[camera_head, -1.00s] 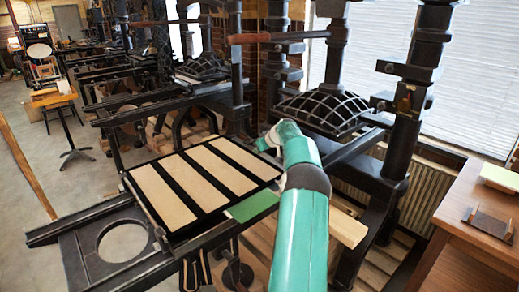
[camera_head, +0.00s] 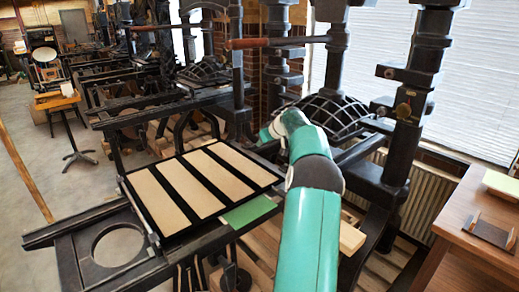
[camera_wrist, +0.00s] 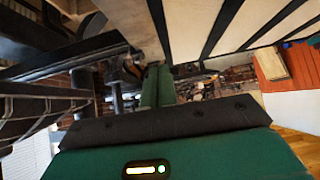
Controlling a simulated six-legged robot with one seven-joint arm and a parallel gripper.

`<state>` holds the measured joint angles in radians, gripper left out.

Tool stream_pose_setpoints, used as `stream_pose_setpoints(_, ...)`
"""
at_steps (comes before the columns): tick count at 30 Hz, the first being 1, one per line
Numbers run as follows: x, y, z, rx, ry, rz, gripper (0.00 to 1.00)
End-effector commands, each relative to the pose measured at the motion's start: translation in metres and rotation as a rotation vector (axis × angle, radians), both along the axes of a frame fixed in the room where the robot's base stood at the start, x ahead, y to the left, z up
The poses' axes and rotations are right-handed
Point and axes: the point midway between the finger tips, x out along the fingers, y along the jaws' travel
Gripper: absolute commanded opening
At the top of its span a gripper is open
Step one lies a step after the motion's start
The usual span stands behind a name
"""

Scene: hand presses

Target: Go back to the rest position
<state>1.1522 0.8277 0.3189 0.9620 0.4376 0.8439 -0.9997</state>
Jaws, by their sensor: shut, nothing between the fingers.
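My teal arm reaches up from the bottom of the head view and bends left at a dark joint. My gripper end is largely hidden behind the arm, close to the right edge of the press bed. In the wrist view my gripper (camera_wrist: 157,72) shows as two green fingers held together with nothing between them. The black press bed (camera_head: 165,226) carries several pale strips (camera_head: 192,183) with black gaps. The strips also show in the wrist view (camera_wrist: 189,25), at the top, and the fingers look apart from them.
A hand press with a black ribbed dome (camera_head: 335,112) and thick columns stands behind my arm. A green sheet (camera_head: 249,211) lies by the bed's right corner. A wooden table (camera_head: 470,215) stands at the right. Open floor (camera_head: 85,190) lies at the left.

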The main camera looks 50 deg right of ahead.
Motion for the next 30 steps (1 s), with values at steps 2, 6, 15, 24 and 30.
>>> stream_pose_setpoints(2, -0.012, 0.002, 0.013, -0.002, -0.001, -0.002, 0.00)
stream_pose_setpoints(6, -0.028, 0.007, 0.030, -0.001, -0.001, -0.001, 0.00)
stream_pose_setpoints(15, -0.039, 0.010, 0.041, 0.000, -0.001, 0.000, 0.00)
stream_pose_setpoints(24, -0.029, 0.028, 0.048, 0.000, 0.012, 0.016, 0.00)
stream_pose_setpoints(30, 0.009, 0.133, 0.077, 0.004, 0.091, 0.082, 0.00)
